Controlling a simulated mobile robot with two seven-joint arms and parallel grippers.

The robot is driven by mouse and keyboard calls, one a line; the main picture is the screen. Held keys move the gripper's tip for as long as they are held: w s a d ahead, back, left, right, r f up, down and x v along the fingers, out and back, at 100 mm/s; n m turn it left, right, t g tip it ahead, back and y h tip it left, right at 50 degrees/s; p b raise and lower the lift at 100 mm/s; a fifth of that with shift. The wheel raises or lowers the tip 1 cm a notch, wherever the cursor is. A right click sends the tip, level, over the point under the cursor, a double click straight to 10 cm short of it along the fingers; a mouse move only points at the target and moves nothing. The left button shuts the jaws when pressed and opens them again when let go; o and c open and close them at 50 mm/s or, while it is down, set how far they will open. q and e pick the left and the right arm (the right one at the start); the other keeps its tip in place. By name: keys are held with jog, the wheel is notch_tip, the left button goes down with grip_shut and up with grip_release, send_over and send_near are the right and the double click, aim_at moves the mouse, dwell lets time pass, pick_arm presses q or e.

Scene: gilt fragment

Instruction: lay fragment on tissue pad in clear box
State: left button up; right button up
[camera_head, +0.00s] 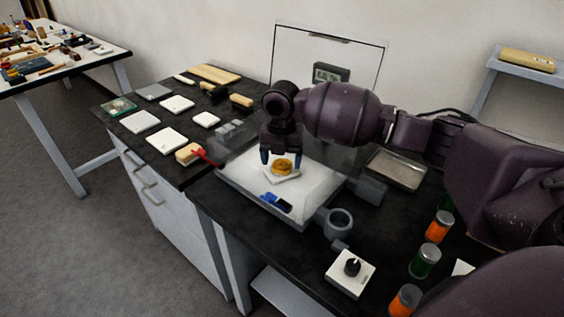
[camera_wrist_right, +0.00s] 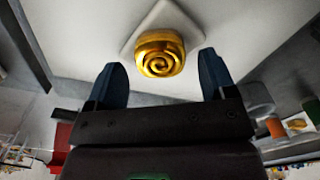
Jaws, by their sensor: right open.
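The gilt fragment (camera_head: 281,167) is a rounded golden piece with a spiral relief. It lies on a small white square pad (camera_head: 284,179), on a broad white surface (camera_head: 315,184) with see-through panels around it and an upright clear panel (camera_head: 300,55) behind. In the wrist view, the fragment (camera_wrist_right: 160,53) shows beyond and between my right fingertips. My right gripper (camera_head: 282,157) points down over the fragment, its blue-tipped fingers apart on either side; it is open and I see no grip. My left gripper is out of view.
A blue-and-black item (camera_head: 276,202) lies near the front of the white surface. A metal tray (camera_head: 397,170), a grey ring holder (camera_head: 338,222) and orange and green jars (camera_head: 425,260) stand to the right.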

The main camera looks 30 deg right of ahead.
aim_at(282, 163)
notch_tip(282, 163, up, 11)
jog(key=p, duration=0.1)
jog(key=shift+f, duration=0.15)
dwell(0.6)
